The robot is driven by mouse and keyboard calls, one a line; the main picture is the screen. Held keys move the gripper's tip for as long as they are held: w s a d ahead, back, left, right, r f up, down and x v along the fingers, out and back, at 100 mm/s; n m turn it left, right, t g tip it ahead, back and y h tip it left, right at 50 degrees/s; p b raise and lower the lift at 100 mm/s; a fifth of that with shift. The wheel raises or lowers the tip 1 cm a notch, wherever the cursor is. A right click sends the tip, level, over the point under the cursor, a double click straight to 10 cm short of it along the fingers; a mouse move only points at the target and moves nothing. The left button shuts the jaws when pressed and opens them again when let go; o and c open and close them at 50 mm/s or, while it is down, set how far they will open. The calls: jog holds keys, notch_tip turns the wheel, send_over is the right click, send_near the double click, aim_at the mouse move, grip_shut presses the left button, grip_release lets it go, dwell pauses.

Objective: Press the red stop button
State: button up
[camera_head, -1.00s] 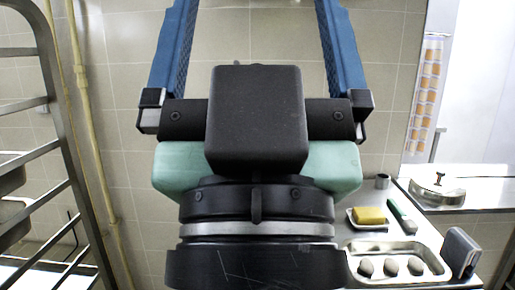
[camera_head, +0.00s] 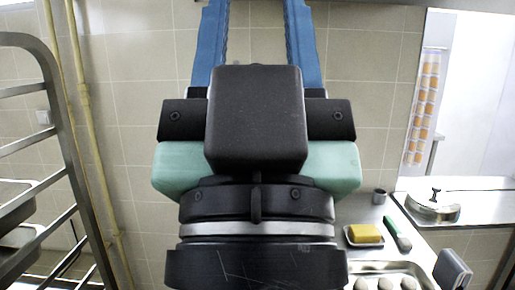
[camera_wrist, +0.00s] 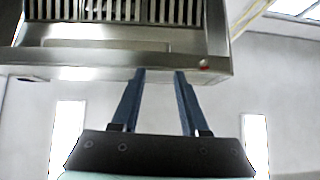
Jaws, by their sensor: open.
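A small red button (camera_wrist: 204,64) shows in the wrist view as a blurred red spot. It sits near the right end of the steel hood's (camera_wrist: 100,58) lower front band. My gripper (camera_wrist: 160,73) points toward the hood, with its two blue fingers apart and nothing between them. The fingertips overlap the band in the picture, left of the red spot; I cannot tell whether they touch it. In the head view my gripper (camera_head: 255,8) points up, its fingertips near or past the top edge. The red button is not visible in the head view.
A metal rack (camera_head: 62,130) stands at left beside a yellow pipe (camera_head: 85,130). At lower right, a counter holds a yellow sponge (camera_head: 364,234), a green-handled tool (camera_head: 397,234) and a tray (camera_head: 415,268) with several roundish items.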

grip_shut()
dwell(1.2)
